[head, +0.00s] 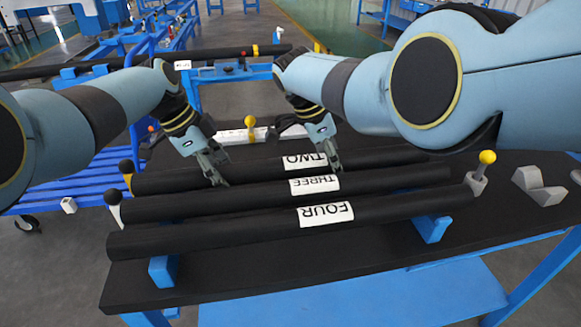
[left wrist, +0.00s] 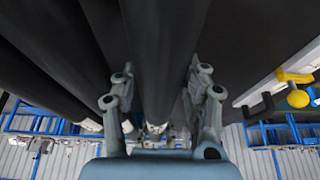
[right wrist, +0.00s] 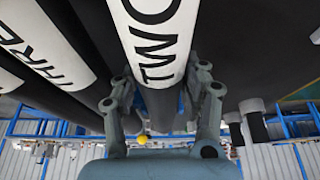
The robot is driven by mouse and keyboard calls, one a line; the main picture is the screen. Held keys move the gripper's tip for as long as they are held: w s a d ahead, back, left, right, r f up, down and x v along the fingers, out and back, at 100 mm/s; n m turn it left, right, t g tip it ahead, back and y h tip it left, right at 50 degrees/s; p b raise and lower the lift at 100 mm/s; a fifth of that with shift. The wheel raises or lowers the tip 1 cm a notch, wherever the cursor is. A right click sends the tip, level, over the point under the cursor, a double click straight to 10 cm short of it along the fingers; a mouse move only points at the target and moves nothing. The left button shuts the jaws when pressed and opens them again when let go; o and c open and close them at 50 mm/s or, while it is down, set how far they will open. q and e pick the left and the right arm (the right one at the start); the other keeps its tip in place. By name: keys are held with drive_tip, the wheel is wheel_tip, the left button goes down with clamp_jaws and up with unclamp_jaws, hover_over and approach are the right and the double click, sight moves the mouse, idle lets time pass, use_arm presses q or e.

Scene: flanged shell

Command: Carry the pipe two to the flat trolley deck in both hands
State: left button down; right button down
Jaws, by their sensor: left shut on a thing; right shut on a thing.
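Pipe two (head: 265,171) is a long black pipe with a white TWO label, the rearmost of three pipes lying side by side on the black-topped table (head: 330,268). My left gripper (head: 219,172) is shut on it left of the label; in the left wrist view the pipe (left wrist: 160,50) runs between the fingers. My right gripper (head: 331,158) is shut on it near the label; the right wrist view shows the label (right wrist: 155,40) between the fingers. I cannot tell whether the pipe touches its supports. A blue slatted trolley deck (head: 62,186) is at the left.
Pipe three (head: 240,199) and pipe four (head: 240,230) lie close in front. Yellow- and black-knobbed posts, including one at the right (head: 481,172), stand around the pipes. Grey V-blocks (head: 538,185) sit at the table's right. Another long black pipe (head: 225,53) lies behind on blue frames.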

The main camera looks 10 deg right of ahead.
use_arm(q)
drive_tip(key=shift+r, duration=0.1)
use_arm(e)
drive_tip(key=shift+r, duration=0.1)
